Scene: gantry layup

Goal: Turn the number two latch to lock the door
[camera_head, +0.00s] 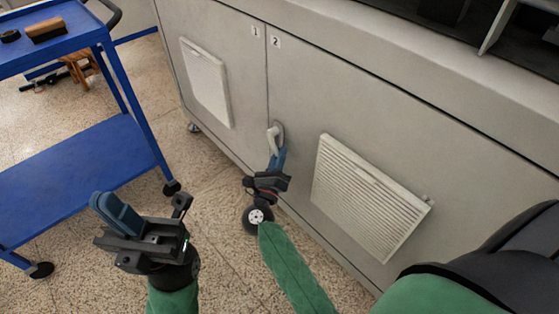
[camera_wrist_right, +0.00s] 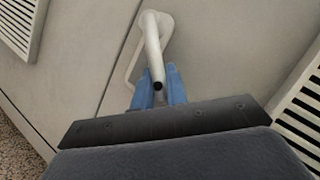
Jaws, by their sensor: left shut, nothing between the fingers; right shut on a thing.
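The grey cabinet has two doors, labelled 1 (camera_head: 255,31) and 2 (camera_head: 276,42). A pale latch handle (camera_head: 272,138) sits on an oval plate (camera_head: 280,131) on door two, close to the seam between the doors. My right gripper (camera_head: 277,157) is at the handle with its blue fingers closed on its lower end. In the right wrist view the handle (camera_wrist_right: 152,45) runs down between the blue fingers (camera_wrist_right: 160,88), its dark round end showing between them. My left gripper (camera_head: 117,214) is shut and empty, away from the cabinet above the floor.
A blue cart (camera_head: 75,165) stands at the left, with a brush (camera_head: 46,30) on its top shelf. Louvred vents (camera_head: 365,195) and (camera_head: 206,82) are set in the doors. Speckled floor (camera_head: 205,170) lies free between cart and cabinet.

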